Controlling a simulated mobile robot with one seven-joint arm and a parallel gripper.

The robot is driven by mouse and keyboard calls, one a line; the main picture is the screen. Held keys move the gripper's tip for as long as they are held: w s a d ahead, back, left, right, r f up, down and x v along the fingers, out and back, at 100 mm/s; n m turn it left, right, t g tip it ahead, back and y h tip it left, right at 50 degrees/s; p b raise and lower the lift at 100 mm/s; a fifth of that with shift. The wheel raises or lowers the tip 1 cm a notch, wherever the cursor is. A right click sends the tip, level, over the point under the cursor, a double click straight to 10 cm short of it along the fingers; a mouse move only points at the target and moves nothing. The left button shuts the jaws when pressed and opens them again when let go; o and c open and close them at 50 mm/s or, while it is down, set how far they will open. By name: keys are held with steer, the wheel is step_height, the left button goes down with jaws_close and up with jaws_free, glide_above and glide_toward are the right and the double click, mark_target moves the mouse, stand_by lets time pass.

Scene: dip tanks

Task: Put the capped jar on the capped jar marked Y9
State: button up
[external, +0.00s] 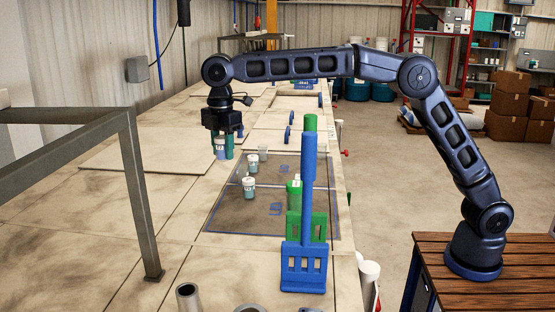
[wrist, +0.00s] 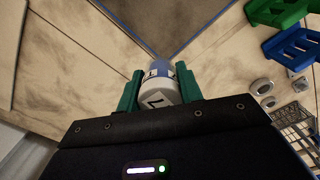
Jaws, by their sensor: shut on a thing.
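A grey metal frame (external: 135,185) rises at left. Bare bench lies left of the mat.

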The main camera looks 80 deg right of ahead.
steer(key=shift+d+r, duration=0.15)
steer(key=shift+r, duration=0.3)
step_height(320, 180, up, 7)
steer(key=n, duration=0.1)
glide_above(249, 179)
step_height(249, 179, down, 20)
steer(key=shift+f, duration=0.1)
steer(key=o, duration=1)
